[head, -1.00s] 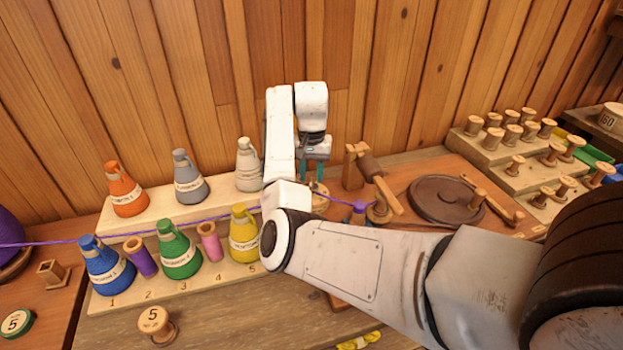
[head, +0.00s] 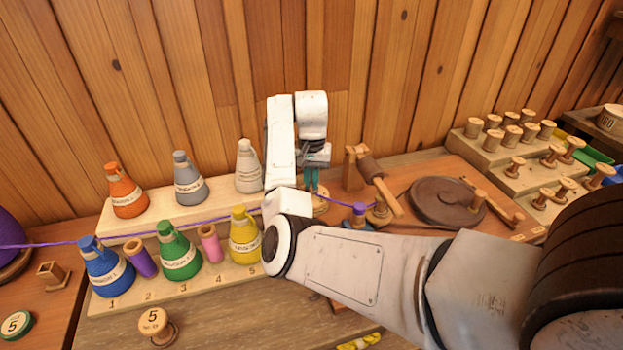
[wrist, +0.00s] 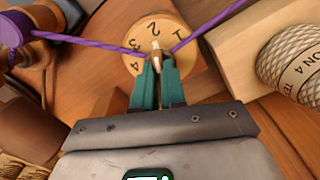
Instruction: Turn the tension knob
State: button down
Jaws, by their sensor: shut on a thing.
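My gripper (wrist: 157,62) has teal fingers shut on that pale grip. A purple thread (wrist: 207,27) runs to the dial from both sides. In the head view my gripper (head: 312,185) points down over the dial (head: 320,202), which is partly hidden by my arm.
Cones of thread, such as the yellow one (head: 243,238), stand on a stepped wooden rack (head: 190,288) at left. A wooden winder (head: 372,178) and a dark round plate (head: 440,200) are at right. A plank wall rises behind.

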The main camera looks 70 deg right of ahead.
aim_at(311, 183)
jog(key=shift+r+p, duration=0.2)
jog(key=shift+p, duration=0.45)
jog(key=shift+n+p, duration=0.45)
jog(key=shift+n, duration=0.05)
jog(key=n+p, duration=0.2)
jog(key=p, duration=0.1)
jog(key=shift+r, duration=0.15)
jog(key=n+p, duration=0.4)
jog(key=shift+f+n+p, duration=0.25)
jog(key=shift+n+p, duration=0.75)
jog(key=shift+n, duration=0.3)
jog(key=shift+w, duration=0.1)
jog(key=c, duration=1.2)
grip_release()
jog(key=shift+f, duration=0.1)
notch_tip(311, 183, up, 11)
jog(key=b, duration=0.1)
